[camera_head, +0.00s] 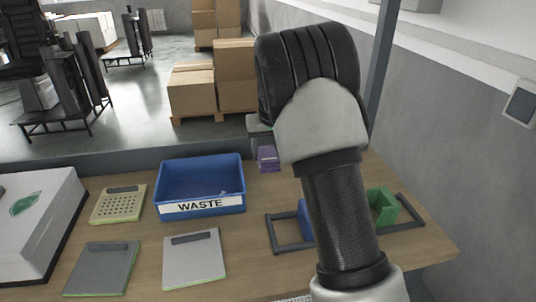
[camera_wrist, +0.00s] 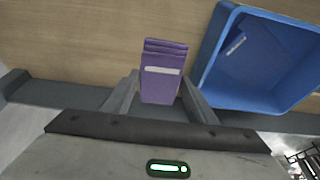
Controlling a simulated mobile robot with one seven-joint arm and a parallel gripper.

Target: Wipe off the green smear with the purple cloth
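The purple cloth (camera_head: 268,158) is a small folded block with a pale label, near the table's far edge, left of my arm. The wrist view shows the cloth (camera_wrist: 161,87) between the two fingers of my gripper (camera_wrist: 161,78). The fingers stand apart, one at each side of it; whether they press on it cannot be told. In the head view my wrist hides most of the gripper. The green smear (camera_head: 26,204) lies on the sloping white panel (camera_head: 40,235) at the far left.
A blue WASTE bin (camera_head: 201,207) stands left of the cloth and also shows in the wrist view (camera_wrist: 225,65). A perforated board (camera_head: 118,207), a dark board (camera_head: 101,269) and a pale board (camera_head: 194,262) lie nearby. Blue and green (camera_head: 382,206) blocks are right, partly behind my arm.

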